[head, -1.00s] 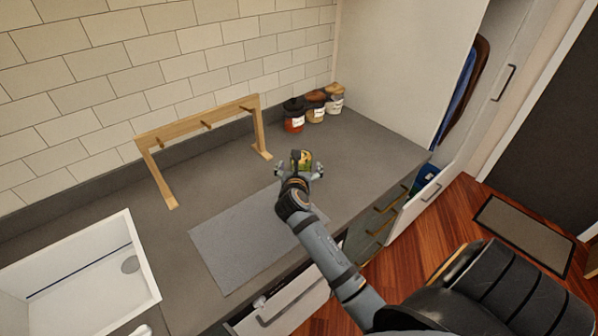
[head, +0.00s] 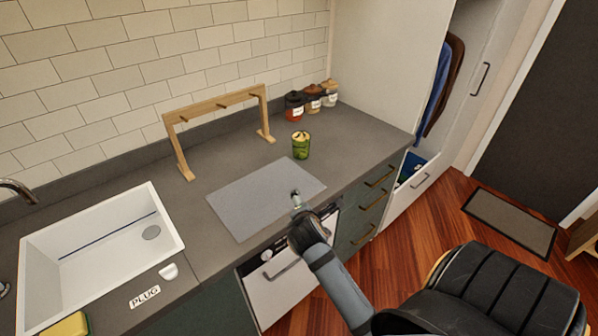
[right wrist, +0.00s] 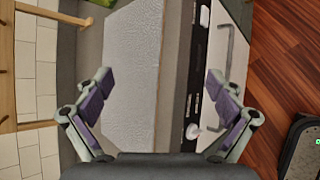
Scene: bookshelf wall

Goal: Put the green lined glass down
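The green lined glass (head: 301,146) stands upright on the dark grey counter, just beyond the far right corner of the grey mat (head: 262,195). Something pale shows at its mouth. My right gripper (head: 296,197) is apart from the glass, nearer to me, over the front part of the mat. In the right wrist view my right gripper (right wrist: 158,78) has its two fingers spread wide with nothing between them, and the mat (right wrist: 132,75) lies below. My left gripper is not in view.
A wooden rack (head: 218,107) stands behind the mat. Several lidded jars (head: 312,100) sit at the back right. A white sink (head: 105,240) is at left, with a dishwasher front (head: 280,285) below the counter edge. Counter right of the glass is clear.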

